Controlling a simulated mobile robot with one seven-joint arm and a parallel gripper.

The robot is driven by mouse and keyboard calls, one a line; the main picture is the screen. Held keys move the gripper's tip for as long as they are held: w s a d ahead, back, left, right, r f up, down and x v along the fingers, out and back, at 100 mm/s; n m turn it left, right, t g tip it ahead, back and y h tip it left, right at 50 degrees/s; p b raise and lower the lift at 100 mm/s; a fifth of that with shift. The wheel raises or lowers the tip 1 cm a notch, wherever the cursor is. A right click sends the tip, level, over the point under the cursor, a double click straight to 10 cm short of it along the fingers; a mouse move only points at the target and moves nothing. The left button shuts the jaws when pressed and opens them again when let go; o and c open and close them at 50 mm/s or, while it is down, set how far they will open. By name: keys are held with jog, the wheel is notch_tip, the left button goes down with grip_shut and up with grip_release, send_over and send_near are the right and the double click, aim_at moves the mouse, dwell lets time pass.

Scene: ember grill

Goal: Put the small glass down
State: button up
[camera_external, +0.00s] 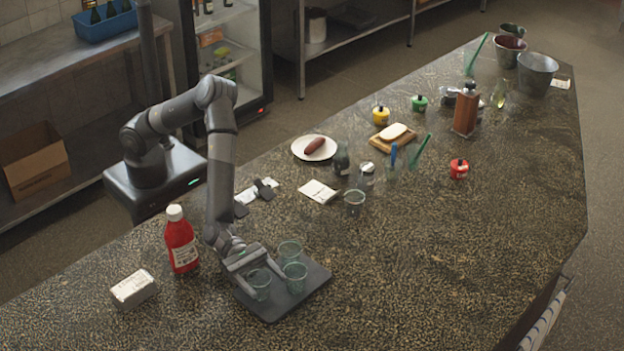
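My gripper (262,272) points down over the dark mat (278,313), near the front of the counter. Its two fingers stand on either side of a small clear glass (260,286). The glass is upright, at the left of the mat. I cannot tell whether the fingers press on it or stand slightly apart, or whether its base touches the mat. Two similar clear glasses, one at the back (290,249) and one at the right (296,279), stand upright on the mat close by.
A red ketchup bottle (181,241) and a white box (133,288) stand left of the mat. Another glass (354,203), a napkin (318,191) and a plate with a sausage (314,148) lie farther back. The counter right of the mat is clear.

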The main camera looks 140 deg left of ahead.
jog(key=shift+o, duration=0.5)
jog(key=shift+s+r, duration=0.15)
jog(key=s, duration=0.4)
jog(key=s+a, duration=0.1)
jog(key=s, duration=0.6)
jog(key=shift+s+a, duration=0.25)
jog(key=shift+s, duration=0.1)
